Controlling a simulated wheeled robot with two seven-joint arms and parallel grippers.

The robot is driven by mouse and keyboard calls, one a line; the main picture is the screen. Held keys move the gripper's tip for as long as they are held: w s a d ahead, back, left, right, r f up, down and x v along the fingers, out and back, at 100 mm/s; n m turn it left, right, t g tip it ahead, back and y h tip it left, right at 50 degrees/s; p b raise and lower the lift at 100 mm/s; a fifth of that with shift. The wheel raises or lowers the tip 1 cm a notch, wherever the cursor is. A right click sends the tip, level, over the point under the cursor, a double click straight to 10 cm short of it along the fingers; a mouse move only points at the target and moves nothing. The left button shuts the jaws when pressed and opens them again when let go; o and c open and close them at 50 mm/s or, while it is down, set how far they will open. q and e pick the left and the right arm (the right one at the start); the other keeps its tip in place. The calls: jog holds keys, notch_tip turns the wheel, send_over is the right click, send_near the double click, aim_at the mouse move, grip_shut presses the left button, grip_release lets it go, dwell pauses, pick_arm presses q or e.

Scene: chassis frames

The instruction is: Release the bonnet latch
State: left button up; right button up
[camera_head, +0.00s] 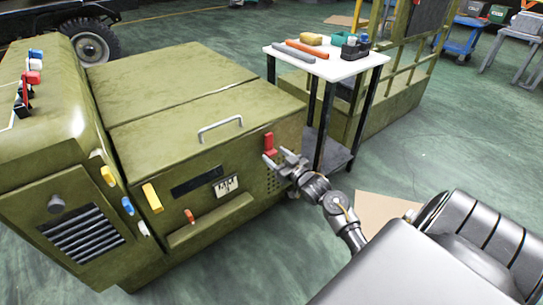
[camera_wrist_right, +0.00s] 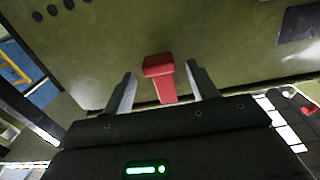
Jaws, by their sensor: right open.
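A red latch (camera_head: 269,144) sits on the front face of the olive-green bonnet (camera_head: 190,130), near its right edge. In the right wrist view the red latch (camera_wrist_right: 160,78) stands between the two fingers. My right gripper (camera_head: 277,159) is at the front face just below the latch in the head view. Its fingers are apart in the right wrist view (camera_wrist_right: 162,92), one on each side of the latch, with gaps to both. Whether the fingertips touch the panel cannot be told. My left gripper is out of view.
A silver handle (camera_head: 220,128) is on the bonnet front, left of the latch. A white-topped cart (camera_head: 328,68) with tools stands close behind the gripper.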

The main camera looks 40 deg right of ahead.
jog(key=shift+w+b, duration=0.3)
jog(key=shift+w, duration=1.15)
grip_shut()
